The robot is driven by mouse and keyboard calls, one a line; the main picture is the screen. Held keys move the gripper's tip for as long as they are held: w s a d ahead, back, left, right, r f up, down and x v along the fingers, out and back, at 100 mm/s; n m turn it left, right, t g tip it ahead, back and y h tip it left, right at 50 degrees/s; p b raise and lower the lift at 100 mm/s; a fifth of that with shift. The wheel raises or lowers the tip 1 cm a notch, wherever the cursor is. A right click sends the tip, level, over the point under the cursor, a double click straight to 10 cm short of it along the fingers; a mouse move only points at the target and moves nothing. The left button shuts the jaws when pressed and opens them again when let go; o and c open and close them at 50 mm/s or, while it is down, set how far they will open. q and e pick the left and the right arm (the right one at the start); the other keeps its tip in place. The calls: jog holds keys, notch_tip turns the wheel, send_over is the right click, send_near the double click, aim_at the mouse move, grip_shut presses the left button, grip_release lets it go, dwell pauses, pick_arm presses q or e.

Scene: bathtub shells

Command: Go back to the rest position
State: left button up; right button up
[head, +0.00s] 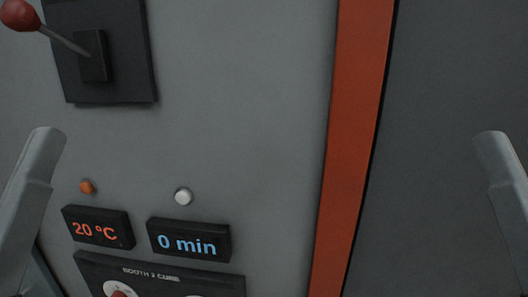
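Only the head view is given. A grey arm link of mine rises from the lower left edge, with its rounded top in front of the panel. A matching grey link of my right arm rises at the right edge. Both stand at about the same height, one on each side. No gripper fingers show, so I cannot see whether either gripper is open or shut.
A grey booth panel (245,110) faces me, with a red-knobbed lever (64,40), an orange button (87,187), a white button (183,196), a "20 °C" display (98,228), a "0 min" display (188,240) and a partly cut-off control box (160,277). An orange strip (350,130) borders a dark grey surface (440,90).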

notch_tip(320, 180, up, 19)
jog(key=p, duration=1.5)
jog(key=shift+f, duration=0.2)
